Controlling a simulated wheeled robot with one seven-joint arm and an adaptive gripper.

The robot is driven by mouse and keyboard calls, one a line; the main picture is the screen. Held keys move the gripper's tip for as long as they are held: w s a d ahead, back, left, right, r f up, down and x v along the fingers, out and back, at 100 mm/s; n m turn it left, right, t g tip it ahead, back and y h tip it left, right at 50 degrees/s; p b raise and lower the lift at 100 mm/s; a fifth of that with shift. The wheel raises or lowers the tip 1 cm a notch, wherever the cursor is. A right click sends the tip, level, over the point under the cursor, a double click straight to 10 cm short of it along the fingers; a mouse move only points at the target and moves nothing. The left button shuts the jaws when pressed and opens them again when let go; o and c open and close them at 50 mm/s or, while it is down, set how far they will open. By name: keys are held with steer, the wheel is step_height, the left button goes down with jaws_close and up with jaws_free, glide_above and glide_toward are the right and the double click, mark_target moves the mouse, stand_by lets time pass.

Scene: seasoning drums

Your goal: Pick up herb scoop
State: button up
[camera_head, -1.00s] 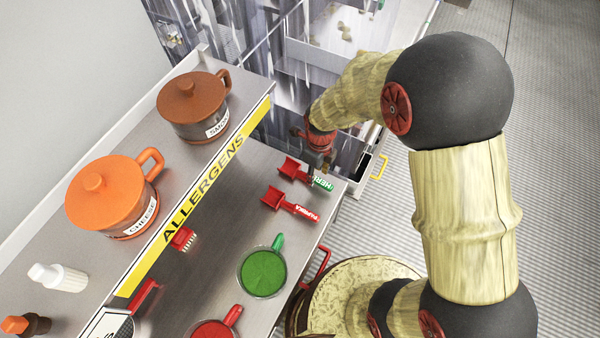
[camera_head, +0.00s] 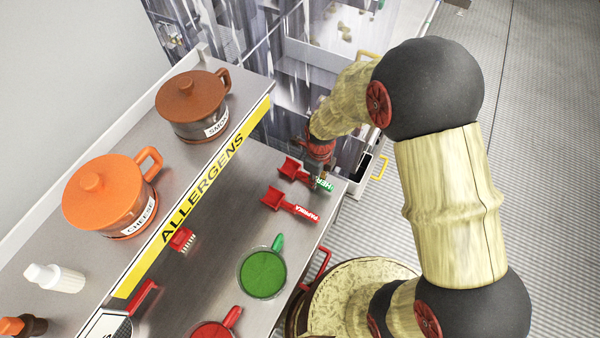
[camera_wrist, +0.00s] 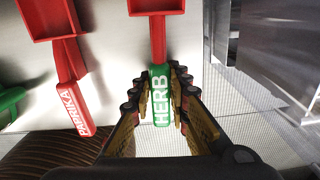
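The herb scoop has a red scoop head (camera_head: 289,168) and a green handle marked HERB, and lies near the edge of the steel shelf. In the wrist view its green handle (camera_wrist: 160,100) lies between my two fingers, with the red head beyond them. My gripper (camera_wrist: 163,85) is open around the handle, with a finger on each side and narrow gaps showing beside it. In the head view my gripper (camera_head: 324,177) is over the handle and partly hides it. Whether either finger touches the handle is not clear.
The red paprika scoop (camera_head: 290,206) lies close beside, also seen in the wrist view (camera_wrist: 68,70). A green-filled pan (camera_head: 263,273), a red pan (camera_head: 211,332) and a small red brush (camera_head: 182,240) are on the same shelf. Pots labelled cheese (camera_head: 110,200) and smoky stand on the upper shelf.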

jaws_close()
steer(key=shift+r, duration=0.1)
steer(key=shift+r, duration=0.6)
steer(key=s+r+p, duration=0.2)
steer(key=s+r, duration=0.9)
steer(key=s, duration=0.3)
steer(key=shift+a+r+p, duration=0.3)
steer(key=shift+a+p, duration=0.05)
